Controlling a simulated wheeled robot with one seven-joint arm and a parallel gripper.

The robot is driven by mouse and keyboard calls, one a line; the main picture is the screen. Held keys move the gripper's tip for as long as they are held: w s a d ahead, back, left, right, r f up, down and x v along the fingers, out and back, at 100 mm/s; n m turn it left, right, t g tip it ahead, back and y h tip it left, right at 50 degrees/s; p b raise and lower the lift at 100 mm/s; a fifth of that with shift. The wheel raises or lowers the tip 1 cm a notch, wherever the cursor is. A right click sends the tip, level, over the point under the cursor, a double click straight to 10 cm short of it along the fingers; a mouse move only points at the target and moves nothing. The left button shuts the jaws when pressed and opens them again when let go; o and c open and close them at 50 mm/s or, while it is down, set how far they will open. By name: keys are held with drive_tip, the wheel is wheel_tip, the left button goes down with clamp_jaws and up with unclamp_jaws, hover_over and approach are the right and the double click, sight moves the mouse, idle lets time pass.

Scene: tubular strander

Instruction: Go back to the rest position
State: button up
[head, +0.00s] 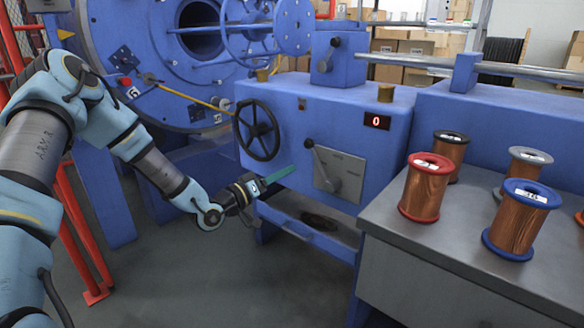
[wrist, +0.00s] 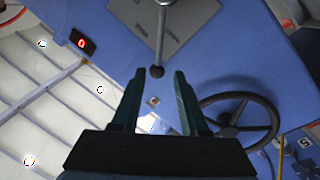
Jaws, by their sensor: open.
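My gripper (head: 279,173) is in front of the blue machine housing (head: 345,122) in the head view, left of the lever (head: 319,163) on its grey plate (head: 345,180). In the wrist view my gripper (wrist: 163,74) is open, with its two dark green fingers apart and nothing held. The lever (wrist: 161,35) shows beyond the fingers, its dark ball end appearing between the tips. In the head view the ball end is apart from the fingers. My arm reaches in from the left.
A black handwheel (head: 257,131) sits close above my gripper. A red display (head: 377,121) reads 0. A grey table (head: 465,235) with several copper wire spools stands at the right. Red rails (head: 82,235) stand at the left. The floor in front is clear.

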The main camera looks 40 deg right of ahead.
drive_tip(key=shift+a, duration=0.2)
idle(0.4)
drive_tip(key=w+a+f+n+t+y, duration=0.1)
drive_tip(key=w+a+y, duration=0.2)
drive_tip(key=a+y, duration=0.35)
drive_tip(key=w+a+f+n+t+y, duration=0.1)
drive_tip(key=w+a+y, duration=0.15)
drive_tip(key=a, duration=0.75)
drive_tip(key=w+a+f+t+y, duration=0.1)
drive_tip(key=w+a+f+y, duration=0.15)
drive_tip(key=a+y, duration=0.45)
drive_tip(key=s+a+r+n+g+y, duration=0.2)
drive_tip(key=s+a+r+n, duration=0.15)
drive_tip(key=s+a, duration=0.6)
drive_tip(key=s+a+r+n+g+y, duration=0.1)
drive_tip(key=s+a+r+n, duration=0.4)
drive_tip(key=a, duration=0.8)
wheel_tip(320, 180, up, 28)
drive_tip(key=m+p, duration=0.2)
drive_tip(key=p, duration=2.7)
drive_tip(key=shift+s+d, duration=0.15)
drive_tip(key=shift+s, duration=0.15)
